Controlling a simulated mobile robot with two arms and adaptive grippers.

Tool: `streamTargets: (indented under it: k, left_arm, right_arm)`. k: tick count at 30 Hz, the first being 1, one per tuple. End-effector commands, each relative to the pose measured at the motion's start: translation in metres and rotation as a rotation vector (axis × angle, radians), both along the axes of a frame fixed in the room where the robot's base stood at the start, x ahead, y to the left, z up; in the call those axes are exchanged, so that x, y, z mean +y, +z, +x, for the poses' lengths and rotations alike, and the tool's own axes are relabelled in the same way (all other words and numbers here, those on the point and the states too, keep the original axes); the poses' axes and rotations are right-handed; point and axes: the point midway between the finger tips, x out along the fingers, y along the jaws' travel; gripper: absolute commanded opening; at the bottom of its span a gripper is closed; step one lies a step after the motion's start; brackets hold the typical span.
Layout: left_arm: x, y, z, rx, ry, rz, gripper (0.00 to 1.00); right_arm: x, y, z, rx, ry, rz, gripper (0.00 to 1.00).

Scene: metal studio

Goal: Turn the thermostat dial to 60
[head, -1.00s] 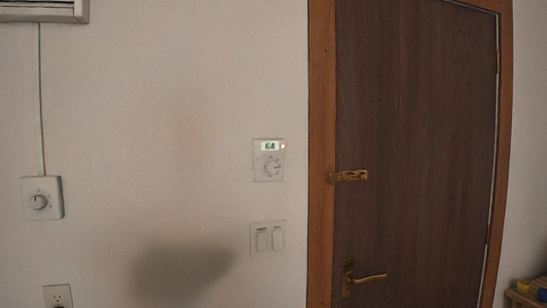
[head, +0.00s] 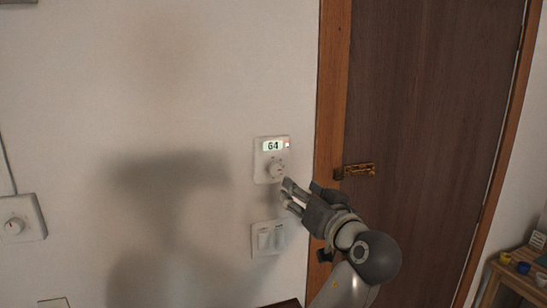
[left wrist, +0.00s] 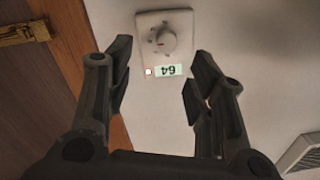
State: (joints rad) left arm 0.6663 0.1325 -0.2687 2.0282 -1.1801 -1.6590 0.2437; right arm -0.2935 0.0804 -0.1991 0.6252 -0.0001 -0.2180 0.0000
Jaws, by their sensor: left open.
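The white thermostat (head: 271,160) is on the wall left of the door. The round dial (head: 277,170) sits below the display. My left gripper (head: 288,191) is in front of the wall, just below and right of the dial in the head view. In the left wrist view, the thermostat (left wrist: 165,32) appears upside down beyond the open, empty fingers (left wrist: 158,88), with its dial (left wrist: 160,40) visible. The fingers look apart from the dial. My right gripper is not in view.
A double switch plate (head: 268,238) is below the thermostat. Another white dial plate (head: 18,220) is at the far left. The brown door (head: 430,120) has a brass latch (head: 357,171). A wooden table (head: 520,272) with small items stands at lower right.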

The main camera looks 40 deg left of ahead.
Motion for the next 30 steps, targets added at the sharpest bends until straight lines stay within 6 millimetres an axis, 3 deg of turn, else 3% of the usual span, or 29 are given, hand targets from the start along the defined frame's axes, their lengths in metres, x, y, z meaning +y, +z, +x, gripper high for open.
streamTargets:
  k: [5,19,30]
  left_arm:
    - [0.01,0.014,-0.007,-0.036,0.024,-0.013,0.5]
    - [0.085,0.014,0.026,-0.031,0.024,-0.01,0.5]
    - [0.101,0.01,0.034,-0.033,0.019,-0.014,0.5]
  right_arm:
    - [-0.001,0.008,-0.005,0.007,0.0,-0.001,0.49]
    - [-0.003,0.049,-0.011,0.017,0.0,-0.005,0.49]
    - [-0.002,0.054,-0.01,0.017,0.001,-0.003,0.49]
